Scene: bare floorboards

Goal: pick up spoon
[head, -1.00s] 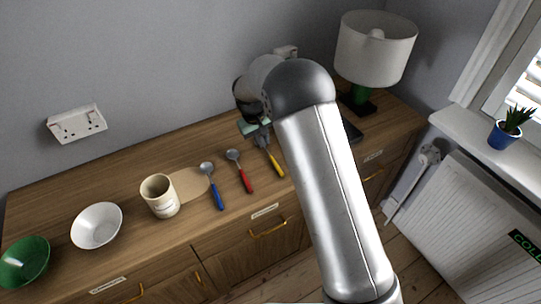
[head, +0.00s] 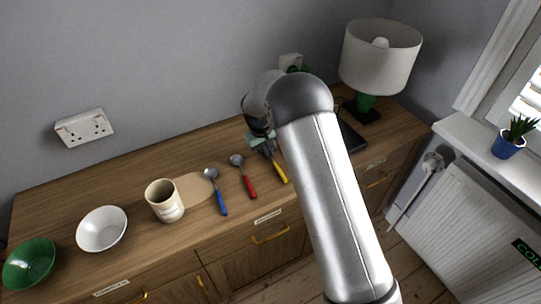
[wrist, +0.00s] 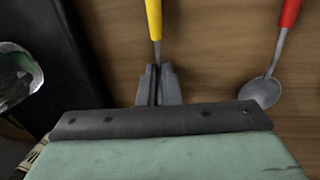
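A yellow-handled utensil (head: 280,173) lies at the right end of a row on the wooden cabinet top; its head is hidden by my gripper, so I cannot tell its shape. My gripper (wrist: 158,84) points down over it, with its fingers close together around the thin metal shaft below the yellow handle (wrist: 153,18). I see no clear gap between fingers and shaft. A red-handled spoon (head: 245,178) lies just left of it, and its bowl shows at right in the wrist view (wrist: 262,91). A blue-handled spoon (head: 217,192) lies further left.
A cream mug (head: 165,202) stands by a tan board (head: 193,187). A white bowl (head: 101,229) and a green bowl (head: 29,263) are at the left. A black flat object (head: 350,137) and a lamp (head: 380,57) are to the right, the black object close to my gripper.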

